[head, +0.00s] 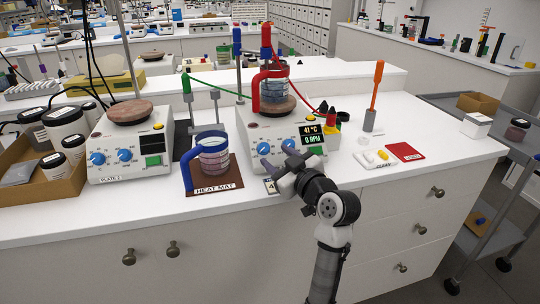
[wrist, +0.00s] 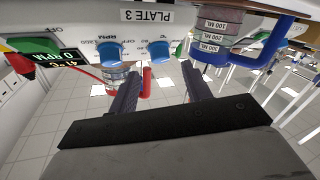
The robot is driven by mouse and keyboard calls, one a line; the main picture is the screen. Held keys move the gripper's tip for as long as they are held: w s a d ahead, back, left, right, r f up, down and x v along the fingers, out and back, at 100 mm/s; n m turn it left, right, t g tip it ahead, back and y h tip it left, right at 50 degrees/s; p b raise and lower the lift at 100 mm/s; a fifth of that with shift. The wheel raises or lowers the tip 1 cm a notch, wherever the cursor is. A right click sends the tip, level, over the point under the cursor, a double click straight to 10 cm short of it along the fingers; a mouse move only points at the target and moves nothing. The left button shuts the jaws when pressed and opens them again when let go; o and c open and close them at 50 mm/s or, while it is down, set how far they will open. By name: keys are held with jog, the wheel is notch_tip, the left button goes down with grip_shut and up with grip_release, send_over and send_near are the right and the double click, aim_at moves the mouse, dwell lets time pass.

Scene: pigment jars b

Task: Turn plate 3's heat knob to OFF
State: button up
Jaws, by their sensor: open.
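Plate 3 (head: 262,128) is a white hotplate with a red-handled glass vessel on top; its display reads 41 °C and 0 RPM. Its front has two blue knobs. The one farther from the display, apparently the heat knob (head: 263,149), also shows in the wrist view (wrist: 160,52) with OFF lettering beside it. The other knob (wrist: 108,52) has RPM lettering. The heat knob's pointer is too small to read. My gripper (head: 282,173) is open and empty, low in front of plate 3. In the wrist view its fingertips (wrist: 160,73) are either side of the heat knob's line, apparently short of it.
A blue-handled beaker (head: 213,158) stands on the brown heat mat (head: 222,184) to the left. Plate 2 (head: 130,150) is farther left. A white tray (head: 374,160) and a red card (head: 405,151) lie to the right. Drawer fronts drop away below the bench edge.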

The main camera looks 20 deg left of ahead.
jog(key=b+v, duration=0.1)
jog(key=v, duration=0.8)
